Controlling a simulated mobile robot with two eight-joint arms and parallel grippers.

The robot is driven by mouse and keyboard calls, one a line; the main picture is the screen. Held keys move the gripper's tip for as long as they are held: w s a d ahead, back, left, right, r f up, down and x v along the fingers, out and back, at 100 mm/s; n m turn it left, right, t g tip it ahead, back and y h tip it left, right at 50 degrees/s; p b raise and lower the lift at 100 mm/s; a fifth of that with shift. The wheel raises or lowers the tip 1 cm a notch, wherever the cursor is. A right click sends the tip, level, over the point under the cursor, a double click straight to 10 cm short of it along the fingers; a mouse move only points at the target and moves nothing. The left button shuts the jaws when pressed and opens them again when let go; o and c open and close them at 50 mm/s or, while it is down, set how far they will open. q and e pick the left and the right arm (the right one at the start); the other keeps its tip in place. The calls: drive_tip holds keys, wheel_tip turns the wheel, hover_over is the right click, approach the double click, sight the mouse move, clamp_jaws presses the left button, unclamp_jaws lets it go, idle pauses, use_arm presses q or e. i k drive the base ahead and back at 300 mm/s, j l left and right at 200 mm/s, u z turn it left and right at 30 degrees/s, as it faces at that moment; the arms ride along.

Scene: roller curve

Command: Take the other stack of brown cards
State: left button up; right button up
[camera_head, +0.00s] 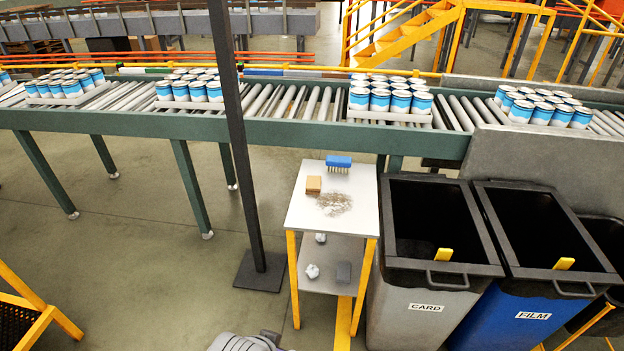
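A small brown block (314,184), which looks like a stack of brown cards, lies on the white top of a small side table (304,222). It sits left of a patch of grey-brown crumbs or dust and in front of a blue brush. I see only one such brown stack. Neither of my grippers can be made out in the head view. A grey shape at the bottom edge is cut off and may be part of me.
The blue brush (339,162) stands at the table's back. A crumpled white ball (312,271) and a dark grey block (344,272) lie on the lower shelf. A CARD bin (420,310) and a FILM bin (530,315) stand right. A dark post (238,150) stands left; the roller conveyor (300,128) runs behind.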

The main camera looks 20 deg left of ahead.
sight(313, 182)
drive_tip(key=i+j, duration=0.2)
drive_tip(key=j, duration=0.15)
drive_tip(key=i+j+z, duration=0.1)
drive_tip(key=j, duration=0.25)
drive_tip(key=i+j, duration=0.3)
drive_tip(key=i+j+z, duration=0.15)
drive_tip(key=j, duration=0.35)
drive_tip(key=i+j, duration=0.25)
drive_tip(key=j, duration=0.15)
drive_tip(key=i+j+z, duration=0.1)
drive_tip(key=j, duration=0.25)
drive_tip(key=i, duration=0.1)
